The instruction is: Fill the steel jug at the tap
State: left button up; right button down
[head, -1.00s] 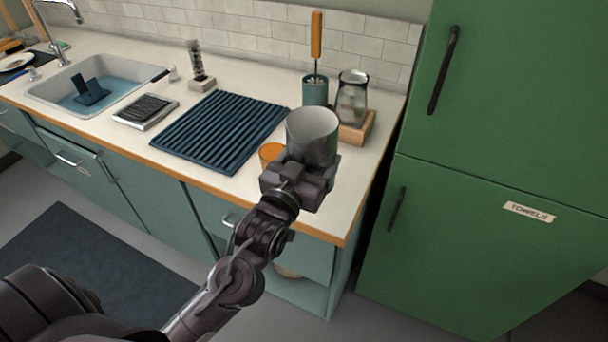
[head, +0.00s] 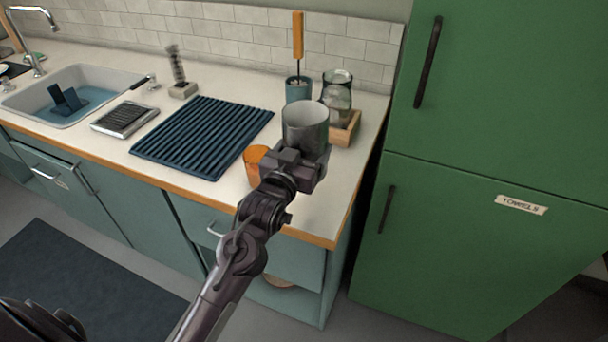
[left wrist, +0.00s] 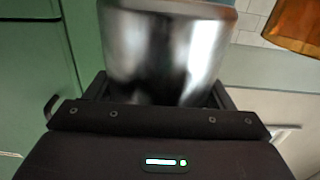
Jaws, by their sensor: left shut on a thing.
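The steel jug (head: 305,121) is a grey open-topped metal vessel, upright at the right end of the counter in the head view. My left gripper (head: 297,160) is shut on it from the near side. In the left wrist view the jug (left wrist: 165,50) fills the space between the fingers of the left gripper (left wrist: 160,95). I cannot tell whether its base touches the counter. The tap (head: 38,35) arches over the sink (head: 75,90) at the far left, with blue water in the basin. My right gripper is not in view.
An orange cup (head: 254,163) stands just left of the jug. A wooden box with glass jars (head: 345,128) and a teal holder (head: 298,90) stand behind it. The dark ribbed mat (head: 200,138) lies between jug and sink. The green cupboard (head: 480,200) bounds the right.

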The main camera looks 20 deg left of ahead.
pick_arm(q)
notch_tip(320, 180, down, 3)
jog(key=shift+f, duration=0.15)
notch_tip(320, 180, down, 4)
jog(key=shift+f, duration=0.1)
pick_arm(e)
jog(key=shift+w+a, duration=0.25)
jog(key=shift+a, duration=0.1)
pick_arm(q)
jog(key=o, duration=1)
jog(key=shift+f, duration=0.15)
jog(key=shift+o, duration=1)
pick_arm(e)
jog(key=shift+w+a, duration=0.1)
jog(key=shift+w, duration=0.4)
pick_arm(q)
jog(key=shift+s, duration=0.1)
